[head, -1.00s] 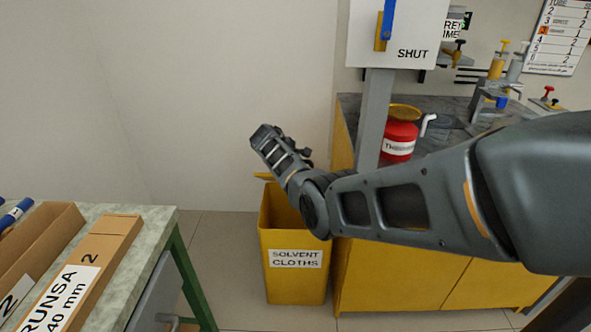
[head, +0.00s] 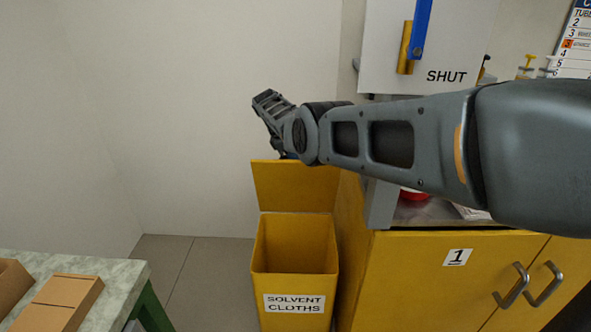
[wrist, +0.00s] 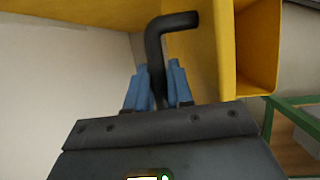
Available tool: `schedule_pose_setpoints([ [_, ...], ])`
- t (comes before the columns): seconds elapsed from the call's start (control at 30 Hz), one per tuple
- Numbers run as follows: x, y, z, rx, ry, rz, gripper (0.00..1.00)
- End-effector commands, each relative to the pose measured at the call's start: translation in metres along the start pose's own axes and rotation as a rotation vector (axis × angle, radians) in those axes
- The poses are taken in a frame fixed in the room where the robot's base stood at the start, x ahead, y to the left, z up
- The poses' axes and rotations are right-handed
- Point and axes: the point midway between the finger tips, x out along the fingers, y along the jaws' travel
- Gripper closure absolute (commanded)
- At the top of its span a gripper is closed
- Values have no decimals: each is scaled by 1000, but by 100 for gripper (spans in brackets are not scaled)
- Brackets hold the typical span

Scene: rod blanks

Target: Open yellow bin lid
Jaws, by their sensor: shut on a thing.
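The yellow bin (head: 294,284), labelled SOLVENT CLOTHS, stands on the floor, and its dark yellow inside shows from above in the head view. Its yellow lid (head: 294,188) stands raised, roughly upright, at the back of the bin. In the wrist view the blue fingers of my gripper (wrist: 157,80) are shut on a black bent handle (wrist: 178,21) beside the yellow lid surface (wrist: 198,60). In the head view my wrist is just above the lid's top edge, and the fingers are mostly hidden there.
A yellow cabinet (head: 440,275) marked 1 stands close on the bin's right. A green-topped table (head: 120,278) with cardboard boxes (head: 62,300) is at lower left. Clear floor (head: 210,270) lies between table and bin.

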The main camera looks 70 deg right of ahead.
Motion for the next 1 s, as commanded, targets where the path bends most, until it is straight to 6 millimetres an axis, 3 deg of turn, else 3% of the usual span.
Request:
schedule_pose_setpoints([
  [0.03,6,0,-3,-1,2,-2,100],
  [0.77,0,10,0,0,0,0,100],
  [0.8,0,10,0,0,0,0,78],
  [1.0,0,10,0,0,0,0,58],
])
